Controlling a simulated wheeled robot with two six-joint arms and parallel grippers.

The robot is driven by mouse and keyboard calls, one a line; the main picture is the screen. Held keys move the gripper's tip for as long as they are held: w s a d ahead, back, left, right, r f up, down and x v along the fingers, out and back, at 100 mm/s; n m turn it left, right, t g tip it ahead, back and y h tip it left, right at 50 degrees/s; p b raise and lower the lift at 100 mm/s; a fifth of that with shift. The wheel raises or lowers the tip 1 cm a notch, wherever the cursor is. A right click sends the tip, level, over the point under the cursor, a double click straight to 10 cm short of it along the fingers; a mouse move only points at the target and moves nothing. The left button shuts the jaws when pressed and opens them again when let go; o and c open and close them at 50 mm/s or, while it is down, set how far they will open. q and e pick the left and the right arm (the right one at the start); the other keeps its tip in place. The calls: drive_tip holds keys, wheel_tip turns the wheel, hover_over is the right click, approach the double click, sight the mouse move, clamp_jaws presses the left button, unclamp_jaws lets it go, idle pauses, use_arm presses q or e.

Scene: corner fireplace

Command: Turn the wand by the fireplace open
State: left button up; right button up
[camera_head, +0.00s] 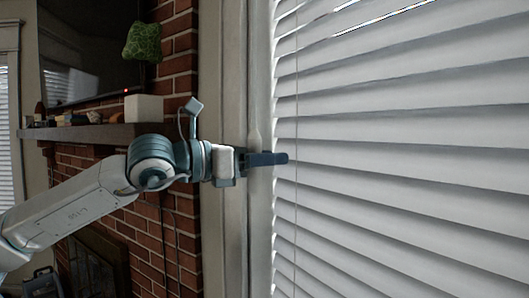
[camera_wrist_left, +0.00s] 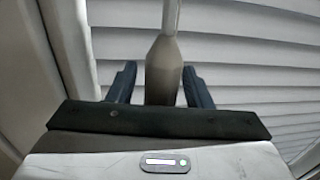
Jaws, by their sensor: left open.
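The wand (camera_wrist_left: 163,66) is a pale rod that widens to a bottle-shaped handle at its lower end. In the left wrist view it hangs between the two dark fingers of my left gripper (camera_wrist_left: 160,86), with a gap showing on either side. In the head view the wand (camera_head: 254,137) shows just above the fingers, against the window frame; the part behind them is hidden. My left gripper (camera_head: 268,158) is open around the wand, with its fingers pointing right. The white blind (camera_head: 400,150) fills the right side, its slats tilted and overlapping. My right gripper is out of view.
The window frame (camera_head: 225,245) stands right behind the gripper.

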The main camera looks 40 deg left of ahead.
use_arm(q)
drive_tip(key=shift+c, duration=0.4)
drive_tip(key=c, duration=0.9)
